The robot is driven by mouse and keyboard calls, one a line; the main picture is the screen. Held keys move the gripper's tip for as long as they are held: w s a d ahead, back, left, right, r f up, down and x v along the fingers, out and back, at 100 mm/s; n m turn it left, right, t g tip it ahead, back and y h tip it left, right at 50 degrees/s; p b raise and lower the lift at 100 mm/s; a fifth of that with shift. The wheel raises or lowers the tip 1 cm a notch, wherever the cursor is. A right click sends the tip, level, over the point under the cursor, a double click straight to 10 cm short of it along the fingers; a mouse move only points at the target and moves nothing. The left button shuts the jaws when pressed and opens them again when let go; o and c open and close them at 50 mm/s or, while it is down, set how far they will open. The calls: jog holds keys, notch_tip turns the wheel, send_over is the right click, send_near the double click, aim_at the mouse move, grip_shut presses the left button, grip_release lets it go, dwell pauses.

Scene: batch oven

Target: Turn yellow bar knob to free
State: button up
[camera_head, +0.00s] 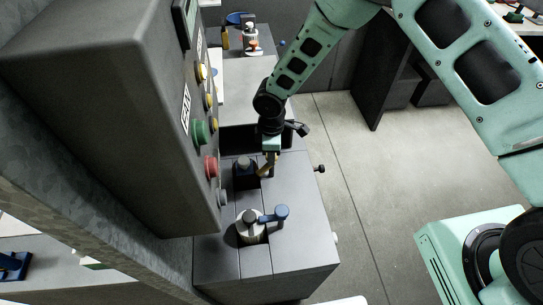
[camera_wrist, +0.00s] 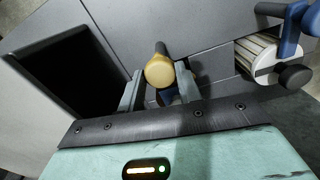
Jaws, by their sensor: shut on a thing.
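The yellow bar knob (camera_wrist: 160,72) shows in the wrist view as a round tan-yellow end between my two fingers. In the wrist view my gripper (camera_wrist: 160,88) is shut on the knob, with one finger on each side. The far part of the knob and its mount are mostly hidden.
A white cylinder with a blue handle (camera_head: 251,226) stands nearer on the same grey bench (camera_head: 299,210); it also shows at right in the wrist view (camera_wrist: 262,60). A dark panel with colored buttons (camera_head: 200,132) rises at left. A dark opening (camera_wrist: 70,75) lies beside the knob.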

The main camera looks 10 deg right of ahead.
jog(key=n+b, duration=0.2)
jog(key=n, duration=0.3)
jog(key=shift+n, duration=0.3)
jog(key=n, duration=0.5)
jog(key=shift+b, duration=0.35)
jog(key=o, duration=1)
jog(key=shift+c, duration=0.2)
notch_tip(320, 180, up, 18)
jog(key=b, duration=0.3)
jog(key=shift+f+b, duration=0.25)
jog(key=shift+b, duration=0.15)
